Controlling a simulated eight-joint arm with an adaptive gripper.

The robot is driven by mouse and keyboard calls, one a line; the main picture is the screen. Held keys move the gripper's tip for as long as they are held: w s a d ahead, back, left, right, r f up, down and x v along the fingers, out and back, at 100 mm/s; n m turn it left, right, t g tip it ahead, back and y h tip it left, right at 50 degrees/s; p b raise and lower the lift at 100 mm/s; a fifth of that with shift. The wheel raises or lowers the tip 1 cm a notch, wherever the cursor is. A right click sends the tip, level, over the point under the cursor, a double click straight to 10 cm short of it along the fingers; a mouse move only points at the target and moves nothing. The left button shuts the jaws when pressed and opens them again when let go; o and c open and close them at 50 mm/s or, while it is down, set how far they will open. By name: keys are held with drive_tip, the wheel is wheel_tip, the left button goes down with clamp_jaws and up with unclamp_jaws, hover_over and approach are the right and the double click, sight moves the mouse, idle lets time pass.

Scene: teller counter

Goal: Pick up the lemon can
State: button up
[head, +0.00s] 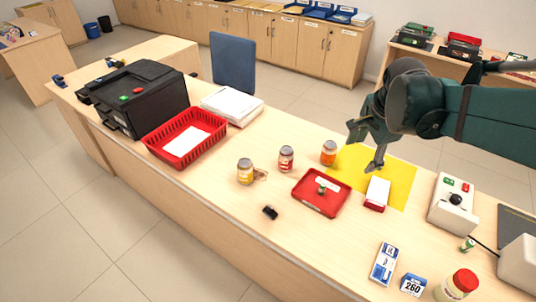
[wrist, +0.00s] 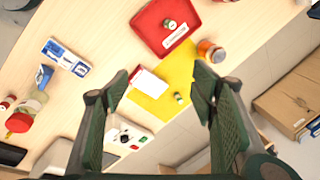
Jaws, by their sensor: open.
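No label legibly reads lemon, so I cannot tell for certain which item is the lemon can. A small greenish can (wrist: 178,98) shows between my fingers in the wrist view, over the yellow mat (wrist: 174,74); in the head view my gripper seems to hide it. Another small can (head: 321,188) stands in the red tray (head: 309,205), and it shows in the wrist view (wrist: 170,23). A small green-labelled can (head: 467,245) is at the right. My gripper (head: 363,149) is open and empty above the yellow mat (head: 400,178).
A red-and-white box (head: 377,193) lies on the mat's near edge. Jars with orange (head: 328,153), red (head: 286,159) and yellow (head: 245,171) labels stand left of the mat. A control box (head: 453,205) is at the right. The counter front centre is mostly clear.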

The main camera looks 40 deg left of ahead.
drive_tip(key=w+a+f+m+g+p, duration=0.1)
drive_tip(key=a+f+m, duration=0.15)
drive_tip(key=a, duration=0.85)
drive_tip(key=m+g+h+p, duration=0.1)
drive_tip(key=m+p, duration=0.2)
hover_over(245, 162)
drive_tip(key=w+d, duration=0.4)
drive_tip(key=d, duration=0.5)
wheel_tip(245, 162, down, 11)
drive_tip(key=shift+m+g+h, duration=0.3)
drive_tip(key=shift+m+g, duration=0.2)
drive_tip(key=shift+m, duration=0.45)
drive_tip(key=s+a+f, duration=0.1)
drive_tip(key=a+f, duration=0.1)
drive_tip(key=a, duration=0.1)
drive_tip(key=s+a+f, duration=0.1)
drive_tip(key=a+f, duration=0.1)
drive_tip(key=s+a+f, duration=0.2)
drive_tip(key=a, duration=0.1)
drive_tip(key=shift+a, duration=0.35)
drive_tip(key=shift+s+a+f, duration=0.15)
drive_tip(key=shift+f, duration=0.05)
drive_tip(key=shift+f, duration=0.1)
drive_tip(key=shift+f, duration=1.15)
drive_tip(key=shift+a+f+b, duration=0.15)
drive_tip(key=shift+f+b, duration=0.25)
drive_tip(key=shift+f, duration=2.2)
